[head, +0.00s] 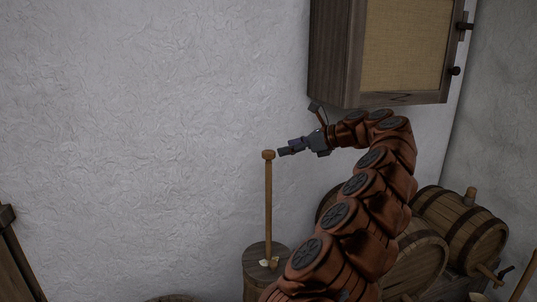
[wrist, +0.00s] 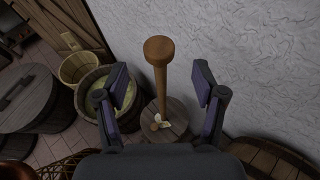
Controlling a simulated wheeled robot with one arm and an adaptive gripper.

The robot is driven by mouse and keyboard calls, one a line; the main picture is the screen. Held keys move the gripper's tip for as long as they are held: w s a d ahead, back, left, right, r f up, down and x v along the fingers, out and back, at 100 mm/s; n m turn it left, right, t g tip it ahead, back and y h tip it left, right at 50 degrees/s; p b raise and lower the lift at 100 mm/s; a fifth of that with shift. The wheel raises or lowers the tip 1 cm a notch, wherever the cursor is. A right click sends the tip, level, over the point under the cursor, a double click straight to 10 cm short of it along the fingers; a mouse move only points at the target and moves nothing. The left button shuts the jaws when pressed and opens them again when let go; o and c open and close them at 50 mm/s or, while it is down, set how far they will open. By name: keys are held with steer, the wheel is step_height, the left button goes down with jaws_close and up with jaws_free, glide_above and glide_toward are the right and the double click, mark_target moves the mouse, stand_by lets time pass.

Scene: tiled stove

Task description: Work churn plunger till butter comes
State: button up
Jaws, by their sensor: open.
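The churn plunger (head: 268,205) is a tall wooden rod with a round knob on top, standing upright out of the churn lid. In the wrist view the plunger (wrist: 160,75) rises between my two fingers, apart from both. The wooden churn (head: 256,283) stands below; its round lid (wrist: 176,132) carries a small pale lump and a brown bit by the rod's foot. My gripper (head: 284,151) is open and empty, just right of the knob at about its height; it also shows in the wrist view (wrist: 161,98). The inside of the churn is hidden.
Barrels (head: 462,228) lie on the right behind my arm. A wall cabinet (head: 400,50) with a cloth panel hangs above my arm. In the wrist view, a tub with greenish contents (wrist: 92,92) and a smaller bucket (wrist: 80,67) stand left of the churn. The white wall is close behind.

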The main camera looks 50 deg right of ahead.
mark_target(270, 152)
steer(key=p+x, duration=0.1)
steer(key=x, duration=0.6)
steer(key=shift+w+a, duration=0.15)
steer(key=shift+w, duration=0.15)
jaws_close()
stand_by(0.4)
